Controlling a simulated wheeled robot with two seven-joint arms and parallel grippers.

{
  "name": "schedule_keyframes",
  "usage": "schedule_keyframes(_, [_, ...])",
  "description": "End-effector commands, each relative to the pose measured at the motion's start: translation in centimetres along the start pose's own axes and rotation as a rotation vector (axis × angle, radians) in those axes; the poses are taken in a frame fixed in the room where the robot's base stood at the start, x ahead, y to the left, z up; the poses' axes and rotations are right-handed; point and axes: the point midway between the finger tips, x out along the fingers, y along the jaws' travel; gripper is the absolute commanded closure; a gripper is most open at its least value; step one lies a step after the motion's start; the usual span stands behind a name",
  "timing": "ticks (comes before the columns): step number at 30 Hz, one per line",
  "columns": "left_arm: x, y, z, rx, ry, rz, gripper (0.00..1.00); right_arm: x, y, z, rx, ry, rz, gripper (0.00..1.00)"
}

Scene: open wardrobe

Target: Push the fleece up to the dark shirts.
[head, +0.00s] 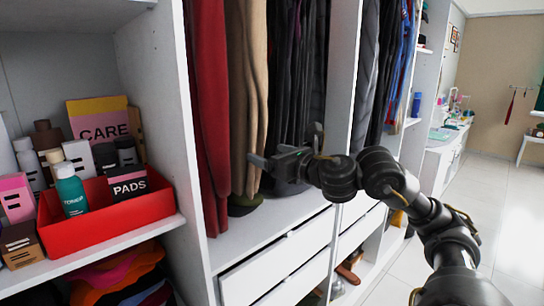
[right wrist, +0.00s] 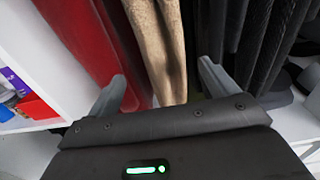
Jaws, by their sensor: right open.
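The tan fleece (head: 248,80) hangs in the middle wardrobe bay, between red garments and the dark shirts (head: 295,75). The dark shirts hang close on its right. My right gripper (head: 284,150) is in front of the lower part of the hanging clothes, open and with nothing held. In the right wrist view the fleece (right wrist: 160,45) hangs ahead, between my two spread fingers (right wrist: 162,85). The dark shirts (right wrist: 240,40) are beyond the right finger there. I cannot tell whether a finger touches the cloth. My left gripper is not in view.
Red garments (head: 207,110) hang left of the fleece by a white partition (head: 165,100). A red box (head: 105,215) of toiletries stands on the left shelf. White drawers (head: 275,262) lie below the clothes. Another partition (head: 342,80) is to the right of the dark shirts.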

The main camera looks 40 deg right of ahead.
Motion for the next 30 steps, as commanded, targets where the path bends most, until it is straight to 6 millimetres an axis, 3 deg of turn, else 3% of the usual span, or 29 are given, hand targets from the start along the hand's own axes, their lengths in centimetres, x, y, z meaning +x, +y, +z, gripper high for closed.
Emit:
schedule_keyframes(8, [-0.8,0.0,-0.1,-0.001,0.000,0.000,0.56,1.3,-0.1,0.3,0.005,-0.002,-0.001,0.14])
schedule_keyframes(21, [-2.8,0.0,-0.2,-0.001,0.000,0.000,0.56,8.7,0.0,0.2,0.007,-0.001,0.000,0.14])
schedule_keyframes(30, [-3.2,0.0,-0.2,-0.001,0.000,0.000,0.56,10.8,0.0,0.1,0.001,-0.001,-0.001,0.14])
